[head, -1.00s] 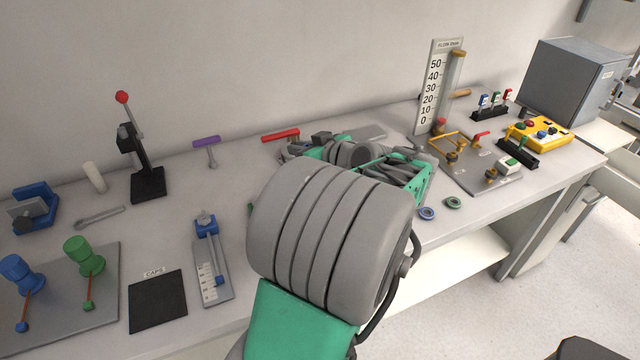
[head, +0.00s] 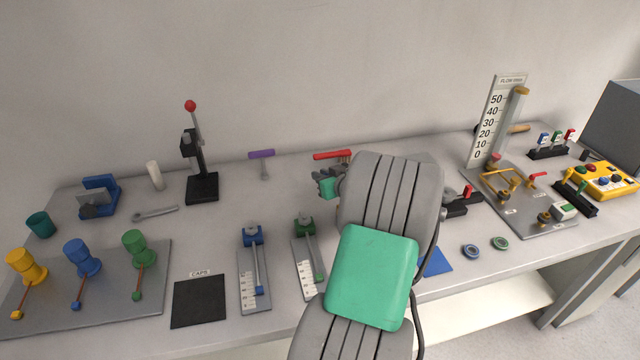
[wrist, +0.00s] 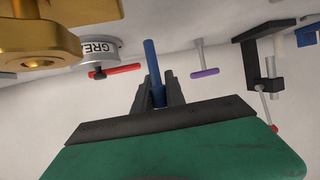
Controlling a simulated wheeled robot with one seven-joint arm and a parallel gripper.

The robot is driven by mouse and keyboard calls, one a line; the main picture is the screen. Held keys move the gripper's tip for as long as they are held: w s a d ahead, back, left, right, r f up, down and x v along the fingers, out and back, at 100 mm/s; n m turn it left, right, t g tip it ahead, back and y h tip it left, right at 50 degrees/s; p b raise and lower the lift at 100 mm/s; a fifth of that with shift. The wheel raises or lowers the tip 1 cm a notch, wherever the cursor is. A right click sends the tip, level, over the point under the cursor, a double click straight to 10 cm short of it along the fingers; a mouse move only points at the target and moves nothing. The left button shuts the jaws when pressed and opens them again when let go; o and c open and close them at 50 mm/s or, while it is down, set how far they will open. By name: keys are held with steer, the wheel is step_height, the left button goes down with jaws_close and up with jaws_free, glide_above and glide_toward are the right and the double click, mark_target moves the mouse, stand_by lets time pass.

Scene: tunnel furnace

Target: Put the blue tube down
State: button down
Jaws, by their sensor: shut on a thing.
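In the wrist view, the blue tube (wrist: 151,62) is a plain round rod. My gripper (wrist: 160,92) is shut on it, with the dark fingers on either side of its lower part. The tube's other end is hidden between the fingers and the gripper body. The part past the fingertips is free, with the pale wall or bench behind it. In the head view, my own arm covers most of the gripper, and I cannot make out the tube there.
A black press (head: 202,185), purple-handled tool (head: 262,155) and red-handled tool (head: 332,155) stand along the back. Blue (head: 253,270) and green (head: 305,250) slide gauges lie near the front. A black CAPS mat (head: 199,302) is bare. A valve board (head: 545,222) stands right.

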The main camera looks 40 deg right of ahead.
steer(key=f, duration=0.2)
steer(key=f+p, duration=0.1)
steer(key=shift+w+f, duration=0.3)
steer(key=shift+f, duration=0.1)
steer(key=shift+f+b, duration=0.15)
steer(key=shift+b, duration=0.15)
steer(key=c, duration=1.4)
jaws_free()
steer(key=shift+r, duration=0.2)
